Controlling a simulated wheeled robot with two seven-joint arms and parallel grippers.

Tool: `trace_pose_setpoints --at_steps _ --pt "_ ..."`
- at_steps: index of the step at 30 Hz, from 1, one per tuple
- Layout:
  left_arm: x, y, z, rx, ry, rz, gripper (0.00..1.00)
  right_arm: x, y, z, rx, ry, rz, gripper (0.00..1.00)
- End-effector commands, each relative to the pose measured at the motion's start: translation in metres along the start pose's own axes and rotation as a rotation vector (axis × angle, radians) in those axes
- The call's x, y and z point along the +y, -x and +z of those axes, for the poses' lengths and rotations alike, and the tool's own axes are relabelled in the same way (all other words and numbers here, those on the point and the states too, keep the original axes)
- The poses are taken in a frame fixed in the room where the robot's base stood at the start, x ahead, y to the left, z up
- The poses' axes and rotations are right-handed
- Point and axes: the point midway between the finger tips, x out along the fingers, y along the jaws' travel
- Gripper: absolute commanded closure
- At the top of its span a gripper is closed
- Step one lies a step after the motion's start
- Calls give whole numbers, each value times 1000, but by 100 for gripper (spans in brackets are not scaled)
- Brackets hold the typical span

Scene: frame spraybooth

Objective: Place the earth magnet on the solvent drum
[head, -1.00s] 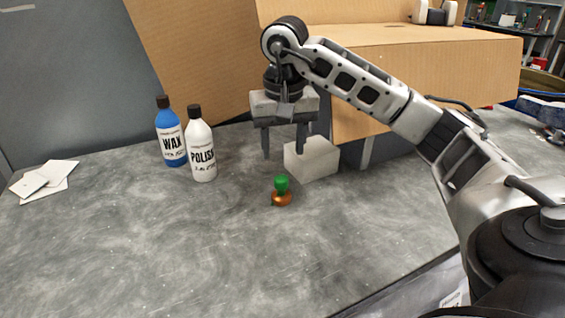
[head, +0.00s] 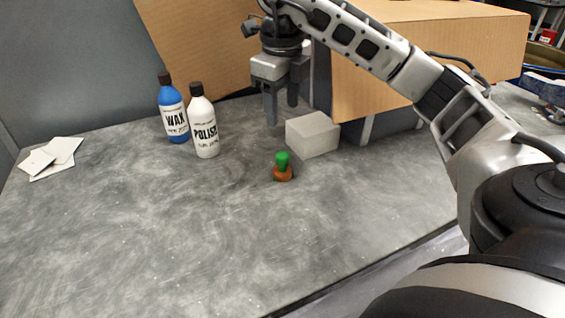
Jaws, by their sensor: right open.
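A small piece with a green knob and an orange-brown round base, which looks like the earth magnet (head: 283,168), stands upright on the grey table. My right gripper (head: 281,114) is open and empty, fingers pointing down. It is behind the magnet in the picture, apart from it, left of a pale grey block. My left gripper is not in view. A blue-rimmed round container (head: 544,57) at the far right edge may be the solvent drum; it is partly cut off and I cannot be sure.
The grey block (head: 313,136) sits close to the right gripper. A blue wax bottle (head: 173,112) and a white polish bottle (head: 204,128) stand to the left. White cards (head: 50,158) lie at far left. A large cardboard box (head: 425,60) stands behind. The table's front is clear.

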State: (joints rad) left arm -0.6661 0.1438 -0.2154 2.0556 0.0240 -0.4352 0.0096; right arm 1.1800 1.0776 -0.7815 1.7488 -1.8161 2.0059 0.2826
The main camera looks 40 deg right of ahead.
Motion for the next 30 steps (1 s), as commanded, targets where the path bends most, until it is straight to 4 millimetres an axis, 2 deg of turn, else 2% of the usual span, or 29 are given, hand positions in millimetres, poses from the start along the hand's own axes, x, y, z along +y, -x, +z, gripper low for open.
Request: trace_pose_setpoints --at_steps 3,6,9,12,17,21,30 --pt "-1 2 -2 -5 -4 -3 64 -1 7 1 2 -363 -2 47" --pt "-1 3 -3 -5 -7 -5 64 -1 10 2 4 -648 -5 47" --pt "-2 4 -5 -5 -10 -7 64 -1 13 2 5 -873 -8 47" --pt "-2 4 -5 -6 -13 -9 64 -1 14 3 5 -1027 -10 47" --pt "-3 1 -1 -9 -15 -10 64 -1 7 2 7 -1126 -11 47" --pt "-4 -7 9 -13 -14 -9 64 0 -20 2 12 -1130 -10 47" --pt "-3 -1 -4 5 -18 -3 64 -2 -76 1 9 -1130 -13 47"
